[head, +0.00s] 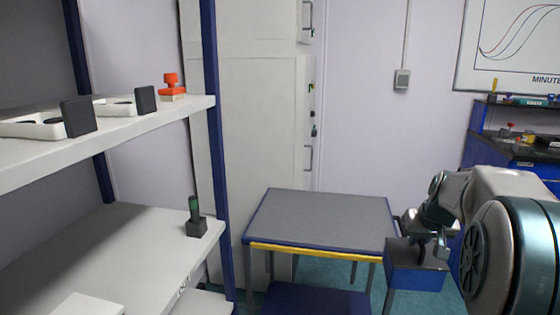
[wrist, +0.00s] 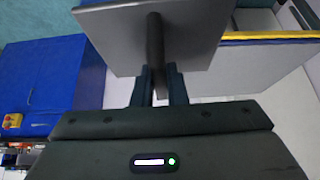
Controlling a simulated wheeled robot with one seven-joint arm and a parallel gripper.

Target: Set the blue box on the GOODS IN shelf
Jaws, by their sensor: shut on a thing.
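The blue box (head: 415,277) hangs at the right of the head view, with blue sides and a dark grey top. My gripper (head: 421,256) is above it and shut on the upright handle of its top. In the wrist view the box's grey top (wrist: 115,30) and dark handle show between my gripper's fingers (wrist: 158,88). The box appears at the right front corner of the grey table; whether they touch I cannot tell. The shelving at left has an upper shelf (head: 150,126) and a lower shelf (head: 130,255). No GOODS IN label is readable; the lower edge seems to read "OUT".
The upper shelf holds white trays with dark blocks (head: 78,116) and a red-handled stamp (head: 172,88). A green-topped item (head: 195,215) stands on the lower shelf. The grey table (head: 320,220) with a yellow front edge is clear. A blue shelf post (head: 213,150) stands between.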

